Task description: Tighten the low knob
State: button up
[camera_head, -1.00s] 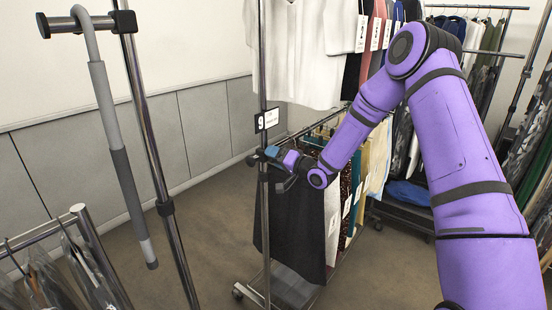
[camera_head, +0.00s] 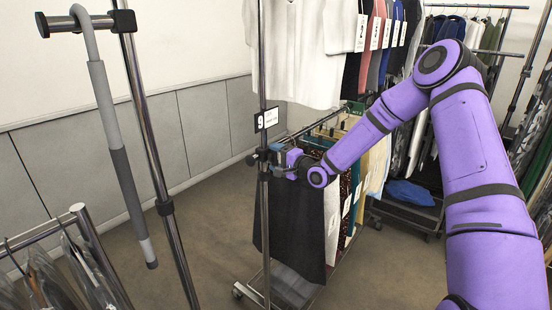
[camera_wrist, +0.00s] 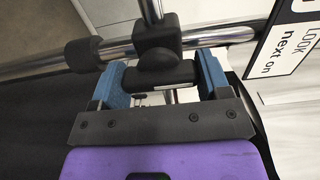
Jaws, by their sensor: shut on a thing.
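The low knob (camera_wrist: 165,72) is a dark, rounded piece on a black clamp (camera_wrist: 156,32) where the chrome pole meets the rail of the clothes rack. In the wrist view, my gripper (camera_wrist: 162,66) has one blue finger on each side of the knob and is shut on it. There the knob is small and mostly hidden by the fingers.
A grey cane-like rod (camera_head: 115,150) hangs from a rail end at left. Floor (camera_head: 205,245) left of the rack is clear.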

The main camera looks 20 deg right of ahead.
dwell(0.4)
jog(key=o, duration=0.9)
jog(key=shift+s, duration=0.1)
jog(key=v, duration=1)
jog(key=shift+s+d, duration=0.2)
jog(key=shift+s, duration=0.05)
